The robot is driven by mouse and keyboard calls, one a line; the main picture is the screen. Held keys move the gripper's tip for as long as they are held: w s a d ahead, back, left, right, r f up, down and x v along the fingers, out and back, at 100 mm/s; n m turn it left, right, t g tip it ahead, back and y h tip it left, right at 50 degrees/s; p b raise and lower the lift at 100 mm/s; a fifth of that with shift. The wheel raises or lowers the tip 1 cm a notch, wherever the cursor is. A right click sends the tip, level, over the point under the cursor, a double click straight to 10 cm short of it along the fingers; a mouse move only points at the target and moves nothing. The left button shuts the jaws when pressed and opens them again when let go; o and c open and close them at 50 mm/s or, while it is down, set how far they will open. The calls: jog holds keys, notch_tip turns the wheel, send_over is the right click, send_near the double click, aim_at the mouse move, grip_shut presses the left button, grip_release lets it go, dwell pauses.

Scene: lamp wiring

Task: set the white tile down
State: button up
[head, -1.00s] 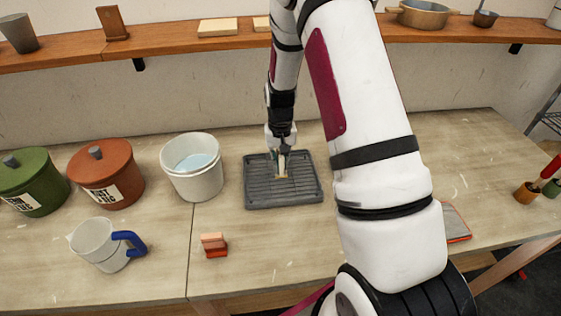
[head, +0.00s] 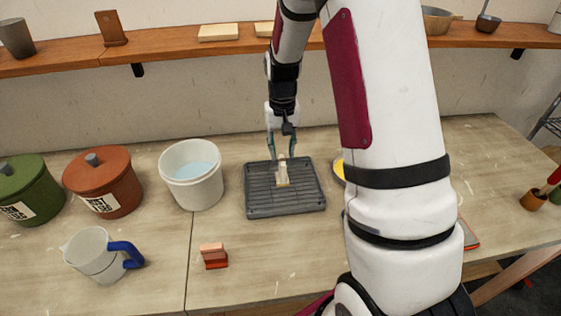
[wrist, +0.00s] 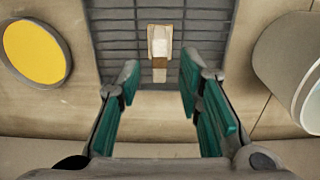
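The white tile (head: 282,174) is a small cream piece on the dark grey ribbed tray (head: 262,208), near its middle. In the wrist view the tile (wrist: 160,40) shows a pale upper part and a tan-brown lower part, on the slats of the tray (wrist: 112,42). I cannot tell whether it is tilted. My gripper (head: 281,154) is open and empty just behind and above the tile. In the wrist view its two green fingers (wrist: 159,82) are wide apart, with the tile beyond their tips and clear of both.
A white bucket (head: 205,193) with pale blue contents stands left of the tray. A yellow round thing (head: 338,168) is partly hidden behind my arm; it also shows in the wrist view (wrist: 34,52). A stacked reddish block (head: 214,257) lies in front. A shelf (head: 175,34) runs behind.

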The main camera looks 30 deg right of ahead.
notch_tip(320, 180, up, 4)
jog(key=shift+a, duration=0.1)
jog(key=s+a+r+n+t, duration=0.1)
jog(key=s+a+r, duration=0.3)
jog(key=r, duration=0.3)
jog(key=s+a+r+n+t, duration=0.1)
jog(key=s+a+r+t, duration=0.2)
jog(key=r, duration=0.4)
jog(key=s+a+r+n, duration=0.1)
jog(key=s+a+r, duration=0.1)
jog(key=s, duration=0.6)
jog(key=s+a+r+n+t, duration=0.1)
jog(key=s+a+r, duration=0.2)
jog(key=s, duration=0.5)
jog(key=shift+a+r+n+t, duration=0.3)
jog(key=shift+a+r, duration=0.05)
jog(key=shift+a, duration=0.2)
